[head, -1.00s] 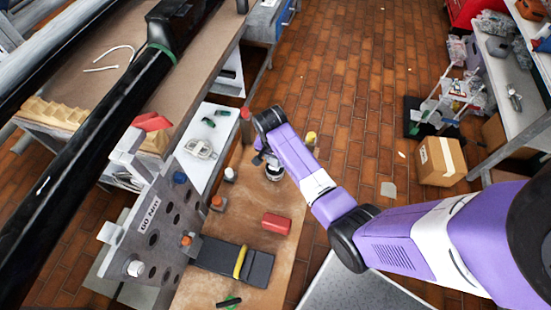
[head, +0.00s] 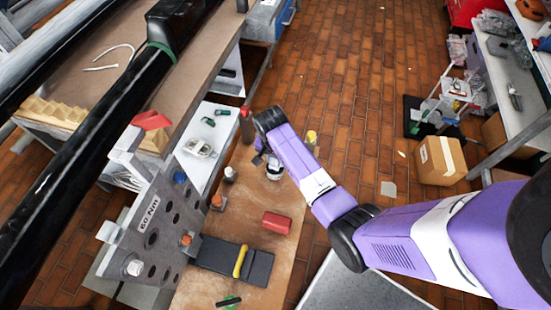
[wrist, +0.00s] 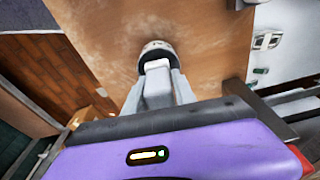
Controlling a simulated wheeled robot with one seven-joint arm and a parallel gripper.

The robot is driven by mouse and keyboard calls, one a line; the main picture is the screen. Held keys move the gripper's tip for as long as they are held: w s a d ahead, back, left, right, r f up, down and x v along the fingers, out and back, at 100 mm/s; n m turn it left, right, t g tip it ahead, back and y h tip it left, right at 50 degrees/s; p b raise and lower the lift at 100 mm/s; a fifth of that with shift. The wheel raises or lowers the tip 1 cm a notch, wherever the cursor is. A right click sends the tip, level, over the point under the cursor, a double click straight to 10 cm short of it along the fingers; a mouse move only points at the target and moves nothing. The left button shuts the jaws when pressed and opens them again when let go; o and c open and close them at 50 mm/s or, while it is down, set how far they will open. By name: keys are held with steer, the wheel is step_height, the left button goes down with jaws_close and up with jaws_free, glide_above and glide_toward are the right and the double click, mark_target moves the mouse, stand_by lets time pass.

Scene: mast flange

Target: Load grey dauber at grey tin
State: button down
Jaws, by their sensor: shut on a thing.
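My gripper (head: 266,157) is over the brown bench board in the head view, at the end of my purple arm. In the wrist view its two grey fingers (wrist: 158,88) are shut on a pale grey block-like piece, which appears to be the grey dauber (wrist: 158,66). The round grey tin (head: 274,174) is right below the gripper. In the wrist view the tin (wrist: 157,46) shows as a pale rim around the dauber's far end. The dauber's tip is hidden, so I cannot tell whether it touches the tin's contents.
A red block (head: 277,223) and a dark pad with a yellow-handled tool (head: 240,261) lie nearer on the board. The grey holed flange plate (head: 165,225) rises at left.

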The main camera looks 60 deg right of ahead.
steer(key=shift+f, duration=0.5)
stand_by(1.5)
steer(key=shift+r, duration=0.15)
step_height(320, 180, up, 5)
steer(key=p, duration=0.5)
steer(key=shift+r, duration=0.95)
